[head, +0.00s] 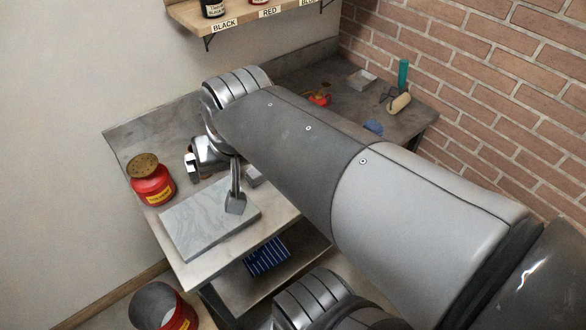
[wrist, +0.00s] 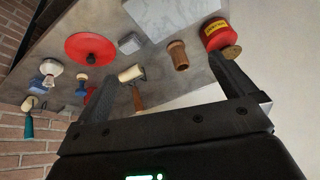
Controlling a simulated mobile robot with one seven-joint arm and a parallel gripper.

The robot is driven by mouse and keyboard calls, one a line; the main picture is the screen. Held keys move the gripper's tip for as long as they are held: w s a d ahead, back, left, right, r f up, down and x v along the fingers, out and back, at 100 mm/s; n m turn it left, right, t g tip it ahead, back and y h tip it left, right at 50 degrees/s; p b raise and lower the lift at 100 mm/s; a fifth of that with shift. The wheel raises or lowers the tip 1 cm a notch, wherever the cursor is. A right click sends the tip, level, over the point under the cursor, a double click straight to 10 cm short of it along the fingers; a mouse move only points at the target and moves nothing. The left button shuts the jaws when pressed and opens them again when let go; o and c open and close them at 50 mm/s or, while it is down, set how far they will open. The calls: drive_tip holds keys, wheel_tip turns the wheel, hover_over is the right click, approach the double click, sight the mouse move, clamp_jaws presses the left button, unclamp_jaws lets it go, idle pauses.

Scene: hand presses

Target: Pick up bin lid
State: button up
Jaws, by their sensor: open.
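The bin lid, a round red disc with a black knob on top (wrist: 90,48), lies on the grey bench in the upper left of the wrist view. In the head view I cannot pick it out for sure; my arm hides much of the bench. My gripper (wrist: 163,70) is open and empty, its fingers spread above the bench; the lid is outside them, beyond the left finger. In the head view my gripper (head: 214,188) hangs above the bench near the stone slab. The open bin (head: 162,308), grey inside with red outside, stands at the lower left of the head view.
A pale stone slab (head: 210,218) lies on the bench (head: 125,135). A red can with a brass top (head: 151,182) stands beside it. A roller (wrist: 131,74) and a wooden cylinder (wrist: 178,55) lie near my fingers. Several tools sit near the brick wall (head: 470,65).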

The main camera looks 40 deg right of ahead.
drive_tip(key=w+d+f+m+g, duration=0.2)
drive_tip(key=w+d+f+m, duration=0.2)
drive_tip(key=d+m, duration=0.6)
drive_tip(key=w+d+f+m+g, duration=0.2)
drive_tip(key=w+d+f+m, duration=0.4)
drive_tip(key=m, duration=0.5)
drive_tip(key=d+f+m, duration=0.2)
drive_tip(key=s+d+f+m, duration=0.1)
drive_tip(key=d+f+m, duration=0.1)
drive_tip(key=d+m, duration=0.1)
drive_tip(key=d+f+m+g, duration=0.1)
drive_tip(key=d+f+m, duration=0.1)
drive_tip(key=d+f, duration=0.1)
drive_tip(key=shift+s, duration=0.2)
drive_tip(key=shift+w+d+f, duration=0.1)
drive_tip(key=shift+w+f, duration=0.05)
drive_tip(key=shift+f, duration=1.35)
drive_tip(key=shift+w+d+f, duration=0.1)
drive_tip(key=shift+w+f, duration=0.05)
drive_tip(key=shift+f, duration=1.35)
drive_tip(key=c, duration=1.2)
